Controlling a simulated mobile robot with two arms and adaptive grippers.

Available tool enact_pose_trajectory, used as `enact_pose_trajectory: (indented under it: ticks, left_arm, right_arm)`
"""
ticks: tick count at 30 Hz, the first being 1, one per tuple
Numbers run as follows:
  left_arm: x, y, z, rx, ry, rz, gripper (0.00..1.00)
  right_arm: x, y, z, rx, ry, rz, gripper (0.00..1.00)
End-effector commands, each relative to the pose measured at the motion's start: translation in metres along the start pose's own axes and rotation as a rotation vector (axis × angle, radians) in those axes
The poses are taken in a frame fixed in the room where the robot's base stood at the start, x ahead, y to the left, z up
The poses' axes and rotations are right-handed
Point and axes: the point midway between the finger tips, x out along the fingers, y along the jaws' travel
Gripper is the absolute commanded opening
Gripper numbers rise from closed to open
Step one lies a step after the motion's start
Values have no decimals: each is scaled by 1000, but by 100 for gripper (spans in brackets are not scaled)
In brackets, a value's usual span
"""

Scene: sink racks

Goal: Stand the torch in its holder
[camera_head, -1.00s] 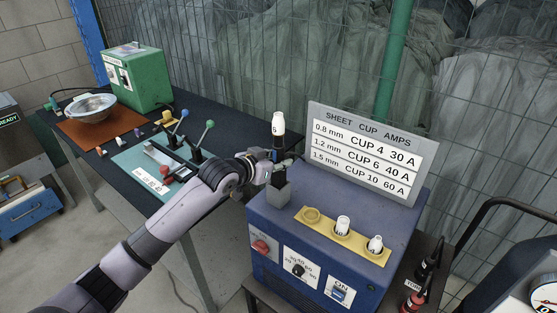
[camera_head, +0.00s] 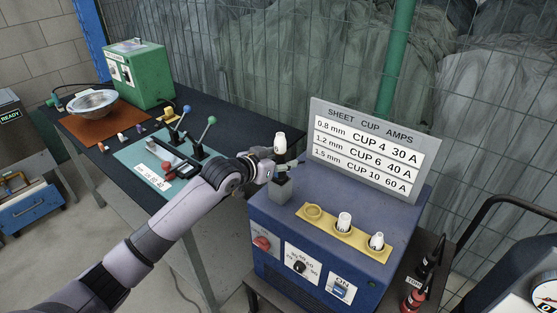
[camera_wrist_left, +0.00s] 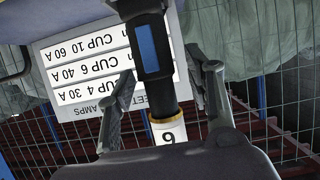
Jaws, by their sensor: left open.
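The torch (camera_head: 280,144) stands upright at the holder, its white cup up. In the left wrist view the torch (camera_wrist_left: 152,50) has a black body with a blue strip and a white cup (camera_wrist_left: 169,133) marked 6 beyond a yellow ring. The holder (camera_head: 281,191) is a dark grey block on top of the blue welding machine. The torch's lower end is hidden behind my gripper and the holder. My left gripper (camera_head: 281,172) is open just above the holder. Its fingers (camera_wrist_left: 163,84) lie on either side of the torch, with gaps. My right gripper is not in view.
The blue machine (camera_head: 270,224) carries a yellow cup tray (camera_head: 330,229) with two white cups and one empty place. An amps sign (camera_head: 325,107) stands behind. At left, the dark bench holds a lever fixture (camera_head: 130,158), a metal bowl (camera_head: 92,103) and a green box (camera_head: 140,74).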

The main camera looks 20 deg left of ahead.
Motion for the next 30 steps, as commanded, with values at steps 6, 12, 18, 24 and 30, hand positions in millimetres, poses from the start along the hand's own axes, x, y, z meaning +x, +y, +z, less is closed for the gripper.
enact_pose_trajectory:
  ticks: [6,12,18,24,30]
  left_arm:
    - [-10,-1,-11,2,1,-1,48]
    - [-46,-1,-9,3,1,-2,48]
    - [-86,-1,-9,3,1,-2,48]
    - [-114,-1,-10,1,0,-2,48]
    - [-125,0,-10,1,-1,0,48]
  right_arm:
    - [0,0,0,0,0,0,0]
    - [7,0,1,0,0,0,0]
    - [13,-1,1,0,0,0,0]
    - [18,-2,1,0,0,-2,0]
    - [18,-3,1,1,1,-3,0]
